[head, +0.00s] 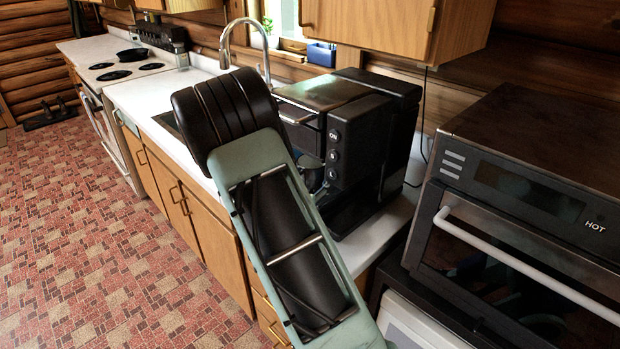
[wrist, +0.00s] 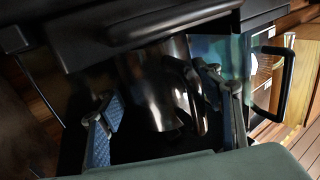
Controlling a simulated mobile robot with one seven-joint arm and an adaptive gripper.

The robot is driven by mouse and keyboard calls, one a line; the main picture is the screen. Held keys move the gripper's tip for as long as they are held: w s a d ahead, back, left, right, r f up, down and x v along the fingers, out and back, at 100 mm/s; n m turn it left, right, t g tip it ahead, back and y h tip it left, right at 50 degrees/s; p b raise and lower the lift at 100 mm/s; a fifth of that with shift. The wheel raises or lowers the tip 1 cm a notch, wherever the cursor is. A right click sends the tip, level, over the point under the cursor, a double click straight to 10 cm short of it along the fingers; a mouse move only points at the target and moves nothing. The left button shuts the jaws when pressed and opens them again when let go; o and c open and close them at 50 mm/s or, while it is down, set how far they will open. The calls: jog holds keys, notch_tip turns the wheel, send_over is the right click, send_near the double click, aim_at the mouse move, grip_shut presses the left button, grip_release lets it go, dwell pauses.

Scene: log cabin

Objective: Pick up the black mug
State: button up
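A dark, shiny rounded vessel with a curved handle-like part, which looks like the black mug (wrist: 150,88), is in the middle of the wrist view. My gripper (wrist: 158,92) is open, with one blue-padded finger to the left of it and the other finger to its right. The vessel stands between or just beyond the fingers; I cannot tell whether they touch it. In the head view my arm hides most of the gripper and I cannot make out the mug.
A black coffee machine (head: 357,140) stands on the white counter (head: 136,94), close around my gripper. A large dark oven (head: 520,205) is to the right. A sink faucet (head: 262,40) is behind my arm. A pan (head: 132,54) sits on the far stove. The tiled floor at left is clear.

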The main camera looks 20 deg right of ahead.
jog(key=c, duration=0.7)
jog(key=shift+c, duration=1.3)
jog(key=shift+r, duration=0.15)
